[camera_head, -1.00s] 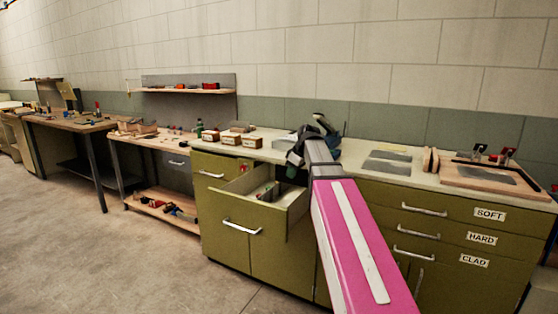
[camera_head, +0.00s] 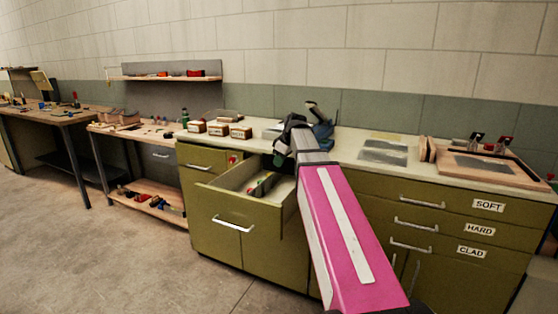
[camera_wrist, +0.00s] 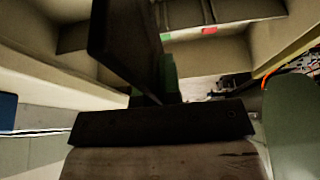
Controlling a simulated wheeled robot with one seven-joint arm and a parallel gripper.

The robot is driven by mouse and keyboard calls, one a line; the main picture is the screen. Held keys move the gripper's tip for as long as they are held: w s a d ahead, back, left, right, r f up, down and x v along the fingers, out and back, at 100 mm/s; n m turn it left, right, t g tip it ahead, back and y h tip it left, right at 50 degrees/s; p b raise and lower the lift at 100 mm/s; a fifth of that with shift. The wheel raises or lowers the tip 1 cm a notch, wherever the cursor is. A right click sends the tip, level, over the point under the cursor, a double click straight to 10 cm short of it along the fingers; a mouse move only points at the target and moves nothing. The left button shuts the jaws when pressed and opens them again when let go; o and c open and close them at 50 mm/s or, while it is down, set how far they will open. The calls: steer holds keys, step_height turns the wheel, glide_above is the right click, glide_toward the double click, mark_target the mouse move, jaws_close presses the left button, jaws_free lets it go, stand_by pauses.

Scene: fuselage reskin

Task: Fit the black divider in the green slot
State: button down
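The open drawer (camera_head: 276,211) is in the green cabinet in the head view. Inside it are small dark and green items (camera_head: 262,184) that I cannot make out clearly. My gripper's fingertips are hidden in the head view; my wrist is above the drawer's back right. The wrist view looks into pale compartments. A black plate (camera_wrist: 122,42), seemingly the divider, rises close to the camera, above a dark crossbar (camera_wrist: 160,124). Green marks (camera_wrist: 169,72) show just behind the plate's right side, and a red mark (camera_wrist: 209,31) is farther right. Whether the plate is gripped or seated is unclear.
Small wooden boxes (camera_head: 218,129) stand on the counter behind the drawer. Grey sheets (camera_head: 384,150) and a wooden board (camera_head: 480,171) lie to the right. Closed drawers labelled SOFT, HARD and CLAD are at the right. The floor (camera_head: 110,255) at left is clear.

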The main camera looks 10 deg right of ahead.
mark_target(289, 168)
steer(key=shift+f, duration=2.5)
steer(key=shift+f, duration=3.7)
steer(key=c, duration=1.2)
jaws_free()
steer(key=v, duration=1)
steer(key=shift+d+r, duration=0.1)
steer(key=shift+r, duration=0.25)
